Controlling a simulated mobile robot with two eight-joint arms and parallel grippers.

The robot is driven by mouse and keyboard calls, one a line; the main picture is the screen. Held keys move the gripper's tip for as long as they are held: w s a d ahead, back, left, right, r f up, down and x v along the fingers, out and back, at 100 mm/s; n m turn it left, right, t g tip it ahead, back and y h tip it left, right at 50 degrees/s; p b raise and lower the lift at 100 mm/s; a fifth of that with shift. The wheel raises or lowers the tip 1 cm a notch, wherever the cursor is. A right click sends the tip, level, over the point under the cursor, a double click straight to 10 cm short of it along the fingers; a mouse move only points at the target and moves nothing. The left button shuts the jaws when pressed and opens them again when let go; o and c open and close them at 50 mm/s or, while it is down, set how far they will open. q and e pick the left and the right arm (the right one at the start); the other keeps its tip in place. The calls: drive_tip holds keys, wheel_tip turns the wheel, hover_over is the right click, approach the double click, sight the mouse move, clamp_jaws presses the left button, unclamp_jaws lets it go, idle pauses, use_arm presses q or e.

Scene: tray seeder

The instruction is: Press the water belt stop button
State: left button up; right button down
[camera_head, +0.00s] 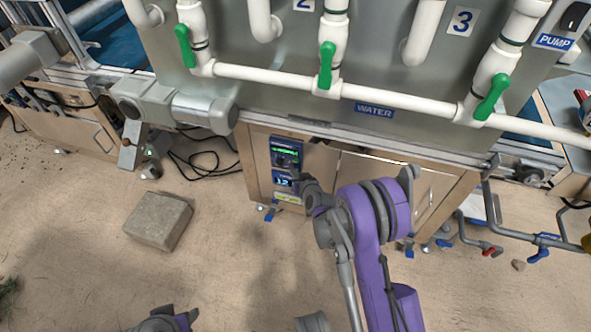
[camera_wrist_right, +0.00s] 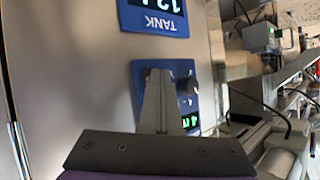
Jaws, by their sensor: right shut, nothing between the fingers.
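The water unit's blue control panel (camera_head: 286,152) is on the steel cabinet front, with a green readout at its top. In the right wrist view the same blue panel (camera_wrist_right: 141,72) appears upside down, with a dark knob (camera_wrist_right: 188,81) and a green display (camera_wrist_right: 190,122). I cannot make out a stop button; the fingers cover part of the panel. My right gripper (camera_wrist_right: 168,72) is shut and empty, its fingertips in front of the panel; contact cannot be told. In the head view my right wrist (camera_head: 312,190) is low and right of the panel.
A blue TANK display (camera_wrist_right: 155,14) sits next to the control panel. White pipes with green valves (camera_head: 326,65) run above the cabinet. A concrete block (camera_head: 158,221) lies on the floor at left, near black cables (camera_head: 205,160). Grey pipes (camera_head: 510,230) stand at right.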

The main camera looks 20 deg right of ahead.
drive_tip(key=shift+s+a, duration=0.4)
drive_tip(key=shift+s, duration=0.2)
drive_tip(key=s+a+b, duration=0.1)
drive_tip(key=s, duration=0.1)
drive_tip(key=s+a+b, duration=0.1)
drive_tip(key=s, duration=0.1)
drive_tip(key=shift+a, duration=0.4)
drive_tip(key=shift+r, duration=0.1)
